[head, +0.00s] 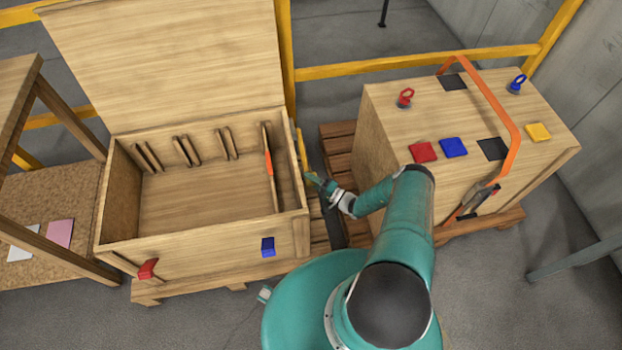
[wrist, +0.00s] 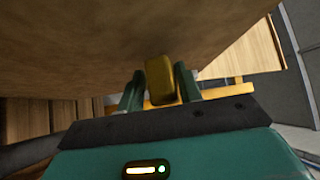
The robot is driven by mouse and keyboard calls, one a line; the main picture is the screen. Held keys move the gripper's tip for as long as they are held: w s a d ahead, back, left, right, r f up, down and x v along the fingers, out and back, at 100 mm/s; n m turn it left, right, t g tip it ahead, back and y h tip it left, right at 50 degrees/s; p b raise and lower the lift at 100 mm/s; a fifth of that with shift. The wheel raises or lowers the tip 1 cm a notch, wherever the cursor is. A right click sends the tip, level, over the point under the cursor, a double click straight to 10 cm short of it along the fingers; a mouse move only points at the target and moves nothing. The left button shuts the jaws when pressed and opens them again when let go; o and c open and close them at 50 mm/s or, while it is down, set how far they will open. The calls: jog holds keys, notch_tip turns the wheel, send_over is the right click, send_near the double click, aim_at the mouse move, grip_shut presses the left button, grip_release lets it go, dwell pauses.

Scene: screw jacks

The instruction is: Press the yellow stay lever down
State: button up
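The yellow stay lever (head: 301,150) stands along the right outer side of the open wooden crate (head: 190,240), near the raised lid (head: 170,70). In the wrist view the lever's blocky yellow end (wrist: 160,80) sits between the two green fingers of my gripper (wrist: 160,84), with a finger close against each side. My gripper (head: 311,179) is low beside the crate's right wall in the head view, small and partly hidden. The contact faces between fingers and lever are hard to see.
The crate's wooden underside or wall hangs close over my gripper in the wrist view. A closed wooden box (head: 380,130) with coloured pads stands to the right, a narrow gap between. A yellow rail (head: 420,62) runs behind. A wooden shelf (head: 50,150) stands left.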

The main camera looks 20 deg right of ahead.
jog(key=shift+o, duration=0.7)
jog(key=shift+s, duration=0.1)
jog(key=v, duration=1.3)
jog(key=shift+s+d, duration=0.25)
jog(key=shift+s, duration=0.05)
jog(key=shift+r, duration=0.1)
